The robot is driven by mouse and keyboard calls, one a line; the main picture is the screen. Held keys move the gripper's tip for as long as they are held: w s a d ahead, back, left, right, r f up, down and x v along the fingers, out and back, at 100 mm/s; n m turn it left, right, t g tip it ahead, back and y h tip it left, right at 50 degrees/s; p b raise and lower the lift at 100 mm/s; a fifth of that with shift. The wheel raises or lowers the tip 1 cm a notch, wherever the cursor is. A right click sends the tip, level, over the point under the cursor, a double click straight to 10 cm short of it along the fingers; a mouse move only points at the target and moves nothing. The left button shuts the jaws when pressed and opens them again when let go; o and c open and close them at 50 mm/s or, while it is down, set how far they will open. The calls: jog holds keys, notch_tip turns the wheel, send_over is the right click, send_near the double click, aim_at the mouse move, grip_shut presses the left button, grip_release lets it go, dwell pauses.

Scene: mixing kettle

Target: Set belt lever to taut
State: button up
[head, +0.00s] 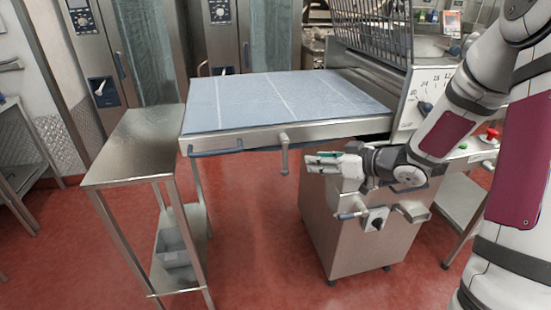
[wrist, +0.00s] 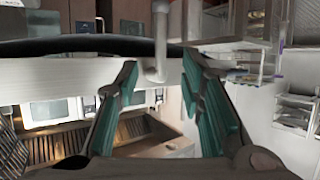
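A grey metal lever (head: 284,152) hangs down from the front rail of the belt table (head: 340,129); I take it to be the belt lever. The blue-grey belt (head: 275,98) lies flat on top. My gripper (head: 308,163) is just right of the lever, below the rail, with its fingers pointing left. In the wrist view the gripper (wrist: 160,68) is open, its green-padded fingers spread apart. A grey bar that looks like the lever (wrist: 161,35) shows between and beyond the fingertips. It appears apart from them, and nothing is held.
A blue-handled bar (head: 215,152) sits on the rail's left end. A steel side table (head: 135,145) stands left. Below my gripper is a steel cabinet (head: 335,240) with a black switch (head: 376,219). The red floor (head: 250,240) in front is clear.

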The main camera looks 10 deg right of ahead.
aim_at(284, 168)
jog(key=b+x, duration=0.1)
jog(key=x, duration=1.2)
jog(key=shift+w+a, duration=0.25)
grip_shut()
